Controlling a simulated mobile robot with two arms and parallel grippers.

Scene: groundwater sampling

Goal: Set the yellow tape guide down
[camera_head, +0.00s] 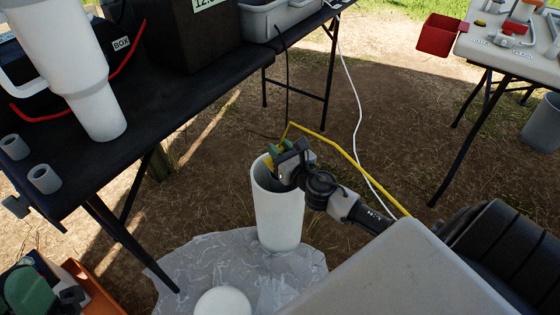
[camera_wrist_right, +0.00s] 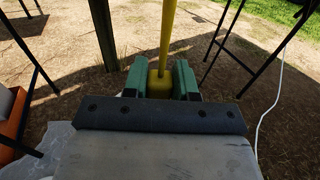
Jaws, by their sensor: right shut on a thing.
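My right gripper (camera_head: 273,153) is at the top rim of an upright white pipe (camera_head: 279,215) that stands on the ground sheet. In the right wrist view, the green fingers of my right gripper (camera_wrist_right: 160,83) are shut on the yellow tape guide (camera_wrist_right: 161,84). A yellow strip runs up and away from the guide in that view. In the head view a yellow line (camera_head: 345,152) rises by the gripper and runs down to the right. The guide itself is mostly hidden there by the gripper. I cannot tell if it touches the rim.
A crumpled plastic sheet (camera_head: 200,262) lies around the pipe, with a white round lid (camera_head: 223,302) on it. A black table (camera_head: 180,95) with a large white jug (camera_head: 75,65) stands left. Another table (camera_head: 510,52) with a red bin (camera_head: 438,35) stands back right. A white cable (camera_head: 352,85) crosses the dirt.

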